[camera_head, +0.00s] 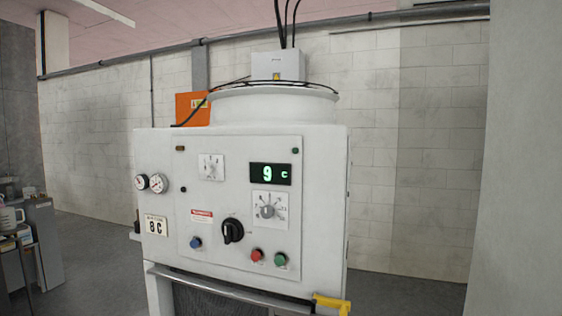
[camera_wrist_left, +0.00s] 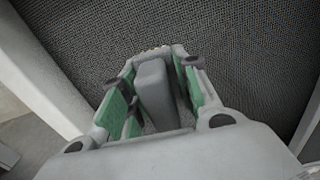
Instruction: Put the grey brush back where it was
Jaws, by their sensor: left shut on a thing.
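My left gripper (camera_wrist_left: 156,72) shows in the left wrist view, its green-padded fingers on either side of a plain grey block-like piece, the grey brush (camera_wrist_left: 154,96). The gripper is shut on it. Neither gripper shows in the head view.
The white washer cabinet (camera_head: 330,180) with gauges, knobs and a display reading 9 fills the middle of the head view. A metal rail (camera_head: 215,287) runs along its lower front, with a yellow piece (camera_head: 332,304) at its right end.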

